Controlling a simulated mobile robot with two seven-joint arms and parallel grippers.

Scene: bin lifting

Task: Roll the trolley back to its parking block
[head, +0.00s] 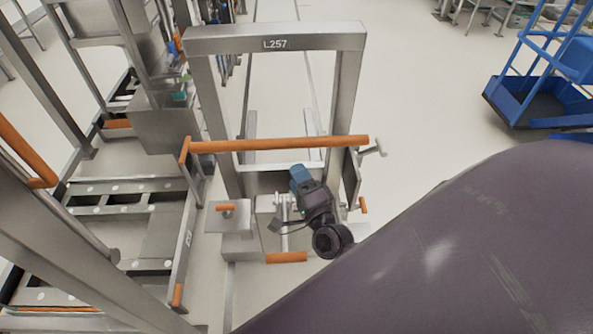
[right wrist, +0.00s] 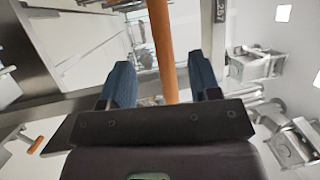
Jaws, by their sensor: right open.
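The trolley is a grey metal frame (head: 275,38) with an "L257" label on its top beam. An orange handle bar (head: 270,144) runs across it, and this bar also shows in the right wrist view (right wrist: 162,40). My right gripper (head: 299,173) is just below the bar in the head view, its blue fingers apart and empty. In the right wrist view, the bar lines up between the two open fingers (right wrist: 163,80); I see no grip on it. I cannot make out which part is the parking block. My left gripper is not in view.
A grey rack (head: 125,190) with rails and orange parts stands close on the left. A blue stepped platform (head: 540,95) is at the upper right. The pale floor (head: 430,90) between the frame and the platform is clear.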

